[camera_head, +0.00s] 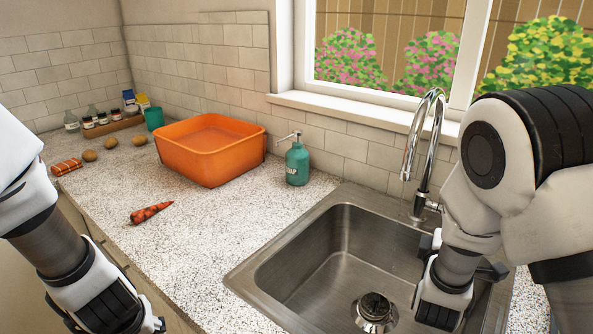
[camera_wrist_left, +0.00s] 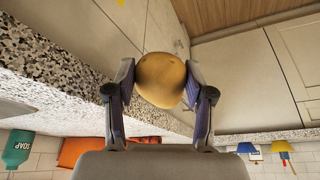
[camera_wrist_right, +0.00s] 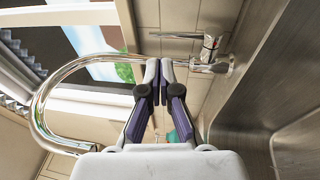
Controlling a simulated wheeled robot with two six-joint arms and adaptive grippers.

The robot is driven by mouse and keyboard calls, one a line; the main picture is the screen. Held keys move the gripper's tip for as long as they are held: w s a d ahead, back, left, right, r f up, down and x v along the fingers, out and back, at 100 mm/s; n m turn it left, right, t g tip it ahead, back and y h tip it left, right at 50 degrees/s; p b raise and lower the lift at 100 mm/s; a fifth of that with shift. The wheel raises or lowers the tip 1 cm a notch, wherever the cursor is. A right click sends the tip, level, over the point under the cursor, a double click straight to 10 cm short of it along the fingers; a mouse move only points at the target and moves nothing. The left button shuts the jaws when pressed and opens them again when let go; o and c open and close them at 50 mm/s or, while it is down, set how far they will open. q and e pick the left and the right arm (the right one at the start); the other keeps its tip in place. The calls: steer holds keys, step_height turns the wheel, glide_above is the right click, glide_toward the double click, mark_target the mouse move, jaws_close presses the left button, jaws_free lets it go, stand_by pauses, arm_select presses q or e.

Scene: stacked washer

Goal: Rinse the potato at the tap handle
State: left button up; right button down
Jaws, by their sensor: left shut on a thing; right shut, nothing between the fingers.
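A brown potato (camera_wrist_left: 162,80) is held between the fingers of my left gripper (camera_wrist_left: 161,82). In the head view my left gripper (camera_head: 120,312) is low at the left, by the counter's front edge, and the potato there is hidden. The chrome tap (camera_head: 424,150) stands behind the sink (camera_head: 345,235), with its small handle (camera_head: 433,207) at the base. My right gripper (camera_head: 450,290) is over the sink's right side. In the right wrist view my right gripper (camera_wrist_right: 153,82) is shut and empty, and the tap handle (camera_wrist_right: 176,36) shows beyond the fingertips, apart from them.
An orange basin (camera_head: 210,150) and a green soap bottle (camera_head: 297,163) stand along the wall. Several potatoes (camera_head: 90,156) lie farther left. The drain (camera_head: 375,308) is in the sink bottom. Counter between carrot and sink is clear.

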steer(key=x, duration=0.9)
